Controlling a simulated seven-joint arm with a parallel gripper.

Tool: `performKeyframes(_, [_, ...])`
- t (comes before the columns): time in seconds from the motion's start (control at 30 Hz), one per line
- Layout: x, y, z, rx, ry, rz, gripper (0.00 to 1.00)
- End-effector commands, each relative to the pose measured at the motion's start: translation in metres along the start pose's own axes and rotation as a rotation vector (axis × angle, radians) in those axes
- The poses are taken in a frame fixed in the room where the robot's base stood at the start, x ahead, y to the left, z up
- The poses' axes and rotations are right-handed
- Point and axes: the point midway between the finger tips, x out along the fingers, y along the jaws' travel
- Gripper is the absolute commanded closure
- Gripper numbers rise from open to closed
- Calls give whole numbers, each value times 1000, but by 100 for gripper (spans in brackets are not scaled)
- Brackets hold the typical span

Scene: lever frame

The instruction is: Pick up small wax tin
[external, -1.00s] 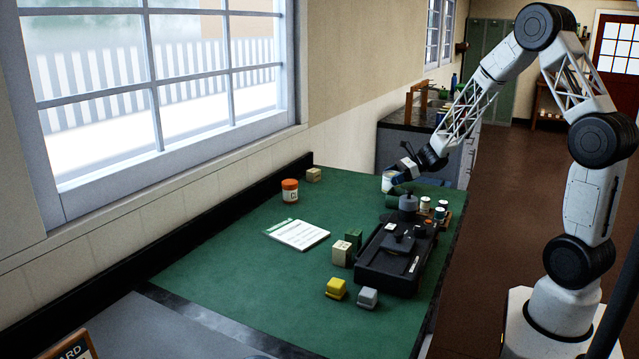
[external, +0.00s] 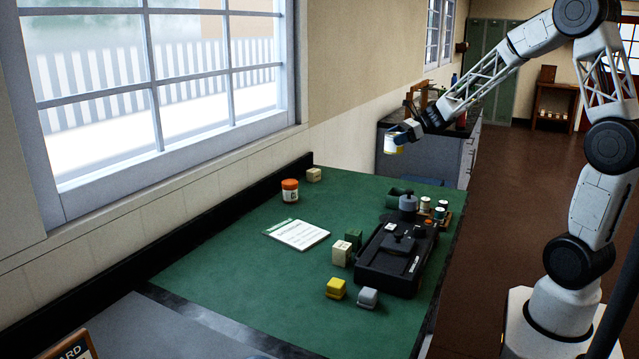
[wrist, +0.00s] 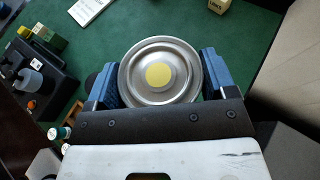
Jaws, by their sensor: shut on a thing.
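The small wax tin (wrist: 160,72) is a round silver-lidded tin with a yellow dot on its lid in the wrist view. In the external view its side (external: 394,149) shows white with a yellow band. My gripper (external: 396,137) is shut on the tin, with blue fingers on its two sides, as the wrist view also shows (wrist: 160,76). The tin is held in the air above the far end of the green table, clear of the surface. It looks about upright. Its underside is hidden in the wrist view.
The green table (external: 225,262) holds a black tray device (external: 385,270), small jars (external: 440,213), an orange-lidded jar (external: 290,190), a white notepad (external: 298,234), and yellow (external: 336,288) and grey (external: 368,298) blocks. A window wall borders the left. The table's left middle is clear.

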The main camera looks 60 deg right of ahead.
Motion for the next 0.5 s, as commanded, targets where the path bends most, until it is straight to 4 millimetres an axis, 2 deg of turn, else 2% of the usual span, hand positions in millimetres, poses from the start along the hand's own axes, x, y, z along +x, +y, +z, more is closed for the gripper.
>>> performKeyframes(0.03, [-6,0,13,-4,-1,-1,56])
performKeyframes(0.2, [-21,0,50,-3,0,-1,56])
performKeyframes(0.4, [-35,0,85,-4,-1,0,56])
performKeyframes(0.5, [-40,0,96,-2,0,0,56])
